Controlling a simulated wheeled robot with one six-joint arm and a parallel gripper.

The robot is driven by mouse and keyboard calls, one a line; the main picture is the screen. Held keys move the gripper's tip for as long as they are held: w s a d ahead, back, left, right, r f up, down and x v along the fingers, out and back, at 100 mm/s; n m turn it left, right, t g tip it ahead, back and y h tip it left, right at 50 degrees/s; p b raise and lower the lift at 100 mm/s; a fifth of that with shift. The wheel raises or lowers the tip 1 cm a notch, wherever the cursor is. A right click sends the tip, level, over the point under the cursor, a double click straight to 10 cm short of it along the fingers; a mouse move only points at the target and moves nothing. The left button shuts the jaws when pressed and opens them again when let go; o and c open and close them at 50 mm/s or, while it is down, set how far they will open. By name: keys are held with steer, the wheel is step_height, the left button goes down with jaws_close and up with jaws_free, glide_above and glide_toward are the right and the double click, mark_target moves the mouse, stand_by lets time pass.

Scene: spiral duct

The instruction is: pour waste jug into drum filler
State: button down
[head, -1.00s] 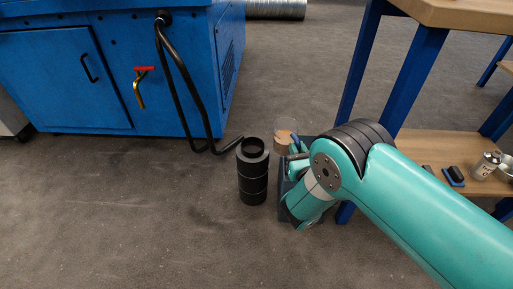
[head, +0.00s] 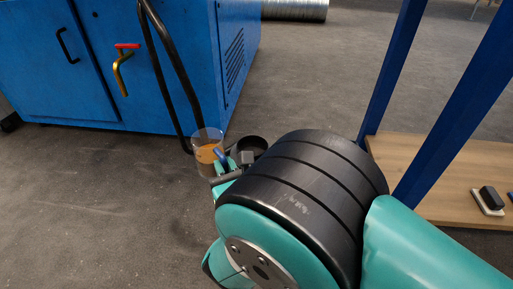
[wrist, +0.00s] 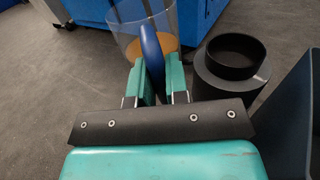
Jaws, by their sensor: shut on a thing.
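The waste jug (head: 207,147) is a clear beaker with orange-brown liquid and a blue handle. It looks about upright, at the left of the black drum filler (head: 252,146), a round open-topped cylinder. My gripper (wrist: 155,78) is shut on the jug's blue handle (wrist: 152,48). In the wrist view the clear jug wall (wrist: 128,28) rises beyond the fingers, and the drum filler's open mouth (wrist: 236,53) is just to the right, apart from the fingers. My arm hides the filler's lower part in the head view.
A blue cabinet (head: 170,70) with a black hose (head: 172,75) and a red-handled tap (head: 124,62) stands behind at left. A wooden bench shelf (head: 430,180) with blue legs is at right. A dark panel (wrist: 300,115) stands right of the filler. Floor at left is clear.

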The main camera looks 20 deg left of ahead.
steer(key=shift+s+a, duration=0.1)
steer(key=shift+a, duration=0.05)
stand_by(0.3)
steer(key=shift+w+d+r+m+g+p, duration=0.15)
steer(key=shift+w+d+r+m+p, duration=0.2)
steer(key=shift+m, duration=0.45)
steer(key=shift+w+d+r+m+g+p, duration=0.15)
steer(key=shift+w+d+m, duration=0.25)
steer(key=shift+m, duration=0.4)
steer(key=w+m+p, duration=0.1)
steer(key=w+d+m+p, duration=0.1)
steer(key=m, duration=0.1)
steer(key=shift+w+d+m+g+h, duration=0.1)
steer(key=shift+w+m+g+h, duration=0.1)
steer(key=shift+m+g+h, duration=0.15)
steer(key=shift+w+d+f+m+g+p, duration=0.15)
steer(key=shift+w+m+g+p, duration=0.1)
steer(key=shift+m+p, duration=0.45)
steer(key=shift+w+f+m+g+p, duration=0.1)
steer(key=shift+f+m+g+p, duration=0.2)
steer(key=shift+m, duration=0.5)
steer(key=shift+f+m+g+p, duration=0.1)
steer(key=shift+f+m+p, duration=0.1)
steer(key=shift+m+p, duration=0.4)
stand_by(3.1)
